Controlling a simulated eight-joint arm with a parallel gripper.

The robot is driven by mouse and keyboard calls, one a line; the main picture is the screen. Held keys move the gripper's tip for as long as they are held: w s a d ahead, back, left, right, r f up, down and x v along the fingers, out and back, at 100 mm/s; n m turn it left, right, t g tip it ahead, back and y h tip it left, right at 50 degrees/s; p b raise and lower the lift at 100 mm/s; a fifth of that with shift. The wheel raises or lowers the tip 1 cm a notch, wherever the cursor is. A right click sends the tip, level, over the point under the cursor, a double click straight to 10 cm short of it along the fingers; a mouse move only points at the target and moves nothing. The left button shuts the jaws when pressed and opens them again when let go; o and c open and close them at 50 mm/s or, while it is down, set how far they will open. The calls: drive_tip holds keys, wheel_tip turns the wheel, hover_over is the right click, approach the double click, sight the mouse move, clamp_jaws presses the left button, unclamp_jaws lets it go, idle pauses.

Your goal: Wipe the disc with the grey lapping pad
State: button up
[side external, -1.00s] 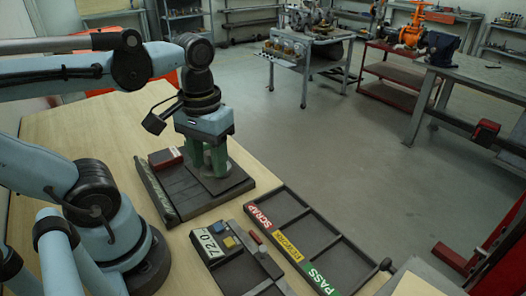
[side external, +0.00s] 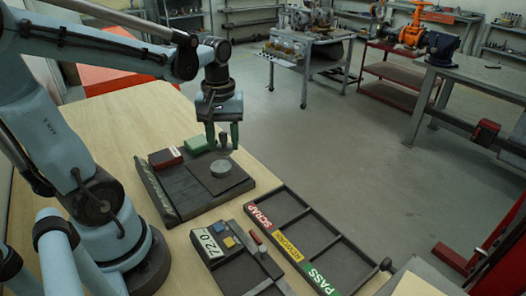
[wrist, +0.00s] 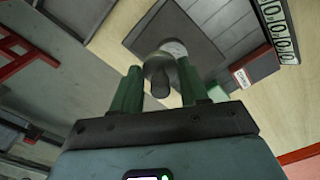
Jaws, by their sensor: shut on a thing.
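The disc (side external: 221,168) is a flat, light grey round piece lying on a square dark plate (side external: 245,181). In the wrist view the disc (wrist: 176,46) is partly hidden behind the held piece. My gripper (side external: 223,143) has green fingers and is above the far side of the plate, apart from the disc. It is shut on a small grey piece with a rounded handle, which looks like the lapping pad (wrist: 157,67). In the wrist view my gripper (wrist: 160,85) has this pad between its fingertips.
Bare tabletop lies left of the base.

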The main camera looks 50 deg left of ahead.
sight(224, 169)
wheel_tip(224, 169, down, 6)
drive_tip(key=shift+r, duration=0.1)
drive_tip(key=shift+a+f, duration=0.35)
drive_tip(key=shift+a, duration=0.3)
drive_tip(key=shift+c, duration=0.4)
drive_tip(key=shift+s+a, duration=0.2)
drive_tip(key=shift+a, duration=2.05)
drive_tip(key=shift+w+d, duration=0.2)
drive_tip(key=shift+d, duration=2.85)
drive_tip(key=shift+a+r, duration=0.1)
drive_tip(key=shift+r, duration=4.05)
drive_tip(key=shift+f, duration=0.2)
